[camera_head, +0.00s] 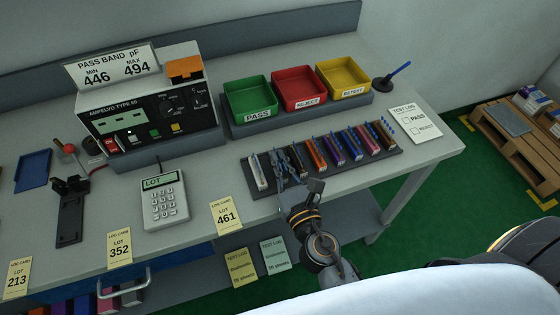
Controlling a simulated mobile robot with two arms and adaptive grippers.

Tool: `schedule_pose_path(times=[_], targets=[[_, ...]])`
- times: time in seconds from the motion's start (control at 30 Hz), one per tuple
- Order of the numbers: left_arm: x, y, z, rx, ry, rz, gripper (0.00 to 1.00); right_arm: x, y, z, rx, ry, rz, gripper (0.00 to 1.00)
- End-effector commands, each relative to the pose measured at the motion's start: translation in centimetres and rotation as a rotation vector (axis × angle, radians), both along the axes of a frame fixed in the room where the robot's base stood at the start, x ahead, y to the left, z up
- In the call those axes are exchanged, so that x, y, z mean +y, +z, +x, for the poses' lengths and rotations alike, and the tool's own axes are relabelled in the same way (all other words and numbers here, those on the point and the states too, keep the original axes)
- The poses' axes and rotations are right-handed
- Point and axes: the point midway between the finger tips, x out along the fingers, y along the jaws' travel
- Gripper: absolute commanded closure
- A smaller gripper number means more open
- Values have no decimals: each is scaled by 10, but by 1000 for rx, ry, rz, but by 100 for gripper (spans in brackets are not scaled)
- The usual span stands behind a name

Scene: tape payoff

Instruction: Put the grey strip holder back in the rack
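The dark rack (394,154) lies on the bench with several strip holders standing side by side in it. A pale grey strip holder (258,172) stands at its left end. My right gripper (284,168) reaches down over the left part of the rack, just right of this pale holder. Its fingers overlap the rack and hide part of the neighbouring slots. I cannot tell whether the fingers are open or closed on a holder there. Orange (316,154), purple (333,150) and brown holders stand further right. My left gripper is not in view.
Green PASS (250,111), red REJECT (309,101) and yellow RETEST (351,90) bins stand behind the rack. The tester (148,121), a keypad unit (165,205) and a black stand (72,212) are to the left. A test log sheet (414,121) lies right of the rack.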

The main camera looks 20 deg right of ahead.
Motion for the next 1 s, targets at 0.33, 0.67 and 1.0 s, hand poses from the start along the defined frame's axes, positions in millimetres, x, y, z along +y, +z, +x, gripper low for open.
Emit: schedule_pose_path(times=[0.33, 0.67, 1.0], targets=[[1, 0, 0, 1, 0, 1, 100, 0, 0, 0, 1, 0, 0, 72], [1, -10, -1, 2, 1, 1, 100, 0, -2, -21, 3, 1, 0, 72], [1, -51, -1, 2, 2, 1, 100, -3, -4, -89, 3, 2, -1, 72]])
